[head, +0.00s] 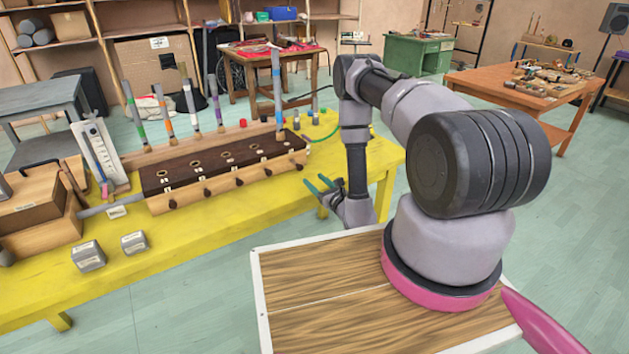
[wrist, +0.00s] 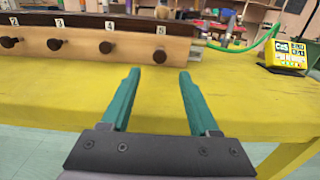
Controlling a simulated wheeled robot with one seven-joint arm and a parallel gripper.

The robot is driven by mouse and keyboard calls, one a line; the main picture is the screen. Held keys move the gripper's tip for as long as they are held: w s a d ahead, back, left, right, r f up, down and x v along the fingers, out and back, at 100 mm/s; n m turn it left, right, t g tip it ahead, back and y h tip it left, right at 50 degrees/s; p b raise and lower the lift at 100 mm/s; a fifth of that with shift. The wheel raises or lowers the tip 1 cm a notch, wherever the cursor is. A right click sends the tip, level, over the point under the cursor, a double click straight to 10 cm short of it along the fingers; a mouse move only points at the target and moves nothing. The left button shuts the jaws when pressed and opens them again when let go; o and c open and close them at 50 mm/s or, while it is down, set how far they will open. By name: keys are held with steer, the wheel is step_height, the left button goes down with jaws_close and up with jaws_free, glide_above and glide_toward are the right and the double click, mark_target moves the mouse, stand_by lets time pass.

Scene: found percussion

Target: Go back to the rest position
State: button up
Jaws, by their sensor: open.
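My gripper (head: 322,185) hangs above the right front part of the yellow table in the head view, its teal fingers apart. The box's numbered front (wrist: 100,42) fills the upper left of the wrist view.
A yellow device (wrist: 287,54) with a green hose stands at the right in the wrist view. The table front is mostly clear.

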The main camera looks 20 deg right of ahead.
steer(key=w+a+r+n+g+y, duration=0.1)
steer(key=w+a+r+n+y, duration=0.2)
steer(key=r, duration=0.6)
steer(key=a+r+n+g+y, duration=0.25)
steer(key=a+r+y, duration=0.25)
steer(key=r, duration=0.3)
steer(key=s+a+r+n+g+y, duration=0.2)
steer(key=s+a+r+n+g, duration=0.3)
steer(key=r, duration=0.5)
steer(key=s+a+r+n+g+y, duration=0.2)
steer(key=s+r+n+g+y, duration=0.15)
steer(key=r+n+g, duration=0.45)
steer(key=s+d+r+n+g+h, duration=0.1)
steer(key=s+d+r+n+h, duration=0.15)
steer(key=s+r+h, duration=0.4)
steer(key=s+d+r+n+g+h, duration=0.1)
steer(key=s+r+n+h, duration=0.2)
steer(key=s, duration=0.6)
steer(key=s+d+r+n+t+h, duration=0.2)
steer(key=s+d+r+t+h, duration=0.1)
steer(key=d, duration=0.3)
steer(key=s+d+r+n+t+h, duration=0.2)
steer(key=s+d+r+t+h, duration=0.2)
steer(key=d, duration=0.3)
steer(key=shift+d+r+t+h, duration=0.15)
steer(key=shift+r+t+h, duration=0.15)
steer(key=shift+t, duration=0.45)
